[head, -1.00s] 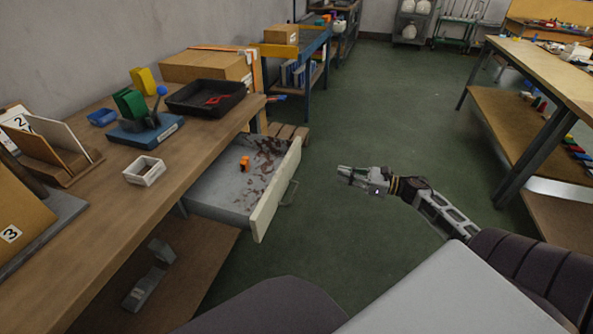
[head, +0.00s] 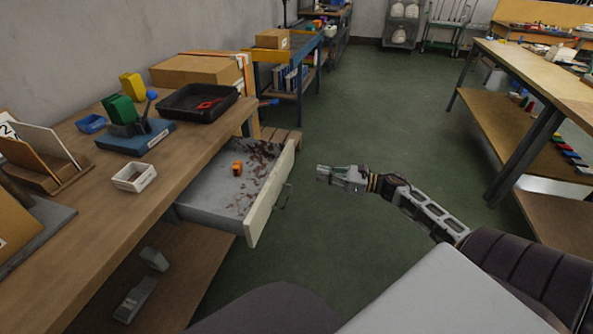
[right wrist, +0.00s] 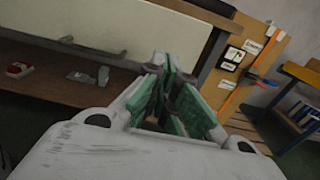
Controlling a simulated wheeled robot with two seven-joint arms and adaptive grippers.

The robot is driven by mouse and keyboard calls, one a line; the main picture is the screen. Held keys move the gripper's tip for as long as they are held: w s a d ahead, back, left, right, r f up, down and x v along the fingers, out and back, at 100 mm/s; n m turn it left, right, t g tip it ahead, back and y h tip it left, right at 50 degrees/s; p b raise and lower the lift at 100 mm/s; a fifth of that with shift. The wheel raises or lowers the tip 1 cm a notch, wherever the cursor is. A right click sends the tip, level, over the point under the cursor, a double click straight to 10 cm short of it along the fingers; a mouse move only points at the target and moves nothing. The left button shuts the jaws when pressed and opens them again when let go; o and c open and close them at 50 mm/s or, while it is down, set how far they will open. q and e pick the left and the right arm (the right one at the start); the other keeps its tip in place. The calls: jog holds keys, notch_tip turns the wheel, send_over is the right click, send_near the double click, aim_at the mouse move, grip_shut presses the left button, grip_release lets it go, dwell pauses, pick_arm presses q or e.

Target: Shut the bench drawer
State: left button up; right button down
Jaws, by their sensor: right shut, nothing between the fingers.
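The bench drawer (head: 208,197) stands pulled out from the wooden bench, with a cream front panel (head: 268,195) and a wire handle (head: 283,196) on it. A small orange object (head: 237,168) lies inside on the stained grey bottom. My right gripper (head: 322,172) is shut and empty, a short way to the right of the drawer front and apart from it. In the right wrist view its fingers (right wrist: 163,95) show close together, with a pale panel (right wrist: 95,28) behind them, likely the drawer front. My left gripper is not in view.
The bench top (head: 120,205) holds a black tray (head: 196,103), a white box (head: 134,177) and a blue-based fixture (head: 135,138). A lower shelf (head: 185,262) runs under the drawer. Green floor (head: 375,130) lies open between this bench and the right-hand table (head: 530,75).

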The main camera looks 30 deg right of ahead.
aim_at(288, 167)
jog(key=b+x, duration=0.1)
jog(key=x, duration=0.6)
jog(key=shift+w+a, duration=0.2)
jog(key=shift+b+x, duration=0.45)
jog(key=shift+x, duration=0.4)
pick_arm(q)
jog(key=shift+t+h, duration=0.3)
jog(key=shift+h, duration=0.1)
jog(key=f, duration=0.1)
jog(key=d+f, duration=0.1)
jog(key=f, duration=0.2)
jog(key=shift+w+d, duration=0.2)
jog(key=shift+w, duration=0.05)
pick_arm(e)
jog(key=shift+w+a, duration=0.1)
